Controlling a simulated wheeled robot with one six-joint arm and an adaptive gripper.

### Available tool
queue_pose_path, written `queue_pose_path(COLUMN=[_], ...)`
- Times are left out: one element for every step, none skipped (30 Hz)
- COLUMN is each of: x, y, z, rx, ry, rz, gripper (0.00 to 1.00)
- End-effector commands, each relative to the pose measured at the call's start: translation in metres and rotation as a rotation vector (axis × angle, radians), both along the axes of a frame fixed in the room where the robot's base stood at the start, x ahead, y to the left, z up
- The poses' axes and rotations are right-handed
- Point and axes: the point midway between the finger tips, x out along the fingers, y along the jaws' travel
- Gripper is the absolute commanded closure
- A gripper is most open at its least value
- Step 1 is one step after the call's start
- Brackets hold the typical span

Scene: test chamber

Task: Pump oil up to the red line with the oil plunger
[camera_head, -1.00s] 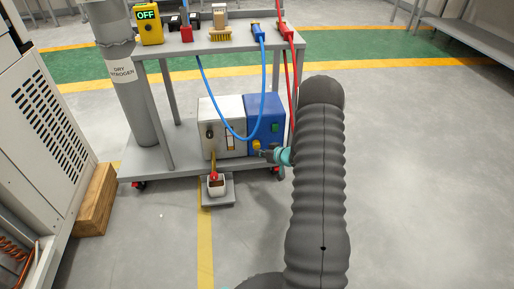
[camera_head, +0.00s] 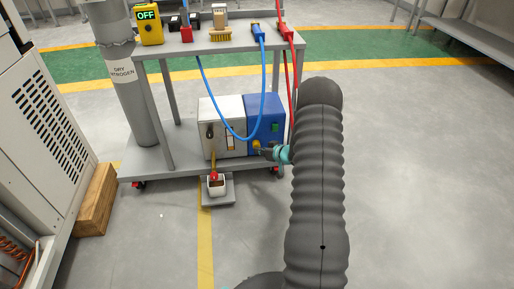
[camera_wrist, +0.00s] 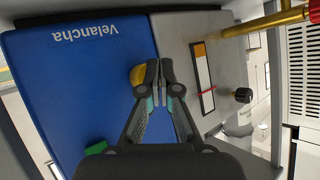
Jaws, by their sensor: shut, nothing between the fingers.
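The pump (camera_head: 222,112) has a silver half and a blue half and sits on the cart's lower shelf. Its sight window (camera_wrist: 204,78) has a red line across it in the wrist view. A yellow knob (camera_wrist: 137,75) on the blue face is partly hidden behind my gripper (camera_wrist: 158,84), whose fingers are shut and empty in front of it. I cannot tell whether they touch it.
A black knob (camera_wrist: 243,95) and green button (camera_wrist: 95,148) are on the pump. Blue (camera_head: 265,85) and red (camera_head: 294,75) hoses hang from the cart top. A grey cylinder (camera_head: 130,100) stands left. Open floor lies in front and right.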

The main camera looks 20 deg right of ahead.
Motion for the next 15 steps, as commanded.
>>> queue_pose_path(x=[0.0006, 0.0009, 0.0013, 0.0016, 0.002, 0.0024, 0.0027, 0.003, 0.0034, 0.0038, 0.0041, 0.0046, 0.0048, 0.0051, 0.0055], y=[0.0, -0.0002, -0.0003, -0.0004, -0.0005, -0.0006, -0.0007, -0.0009, -0.001, -0.0011, -0.0011, -0.0013, -0.0013, -0.0015, -0.0016], z=[-0.0001, -0.0001, -0.0001, 0.0, -0.0001, -0.0001, 0.0, -0.0001, 0.0, 0.0, -0.0001, 0.0, 0.0, 0.0, 0.0], rx=[0.0, 0.0, 0.0, 0.0, 0.0, 0.0, 0.0, 0.0, 0.0, 0.0, 0.0, 0.0, 0.0, 0.0, 0.0], ry=[0.0, 0.0, 0.0, 0.0, 0.0, 0.0, 0.0, 0.0, 0.0, 0.0, 0.0, 0.0, 0.0, 0.0, 0.0], rz=[0.0, 0.0, 0.0, 0.0, 0.0, 0.0, 0.0, 0.0, 0.0, 0.0, 0.0, 0.0, 0.0, 0.0, 0.0], gripper=[1.0, 1.0, 1.0, 1.0, 1.0, 1.0, 1.0, 1.0, 1.0, 1.0, 1.0, 1.0, 1.0, 1.0, 1.0])
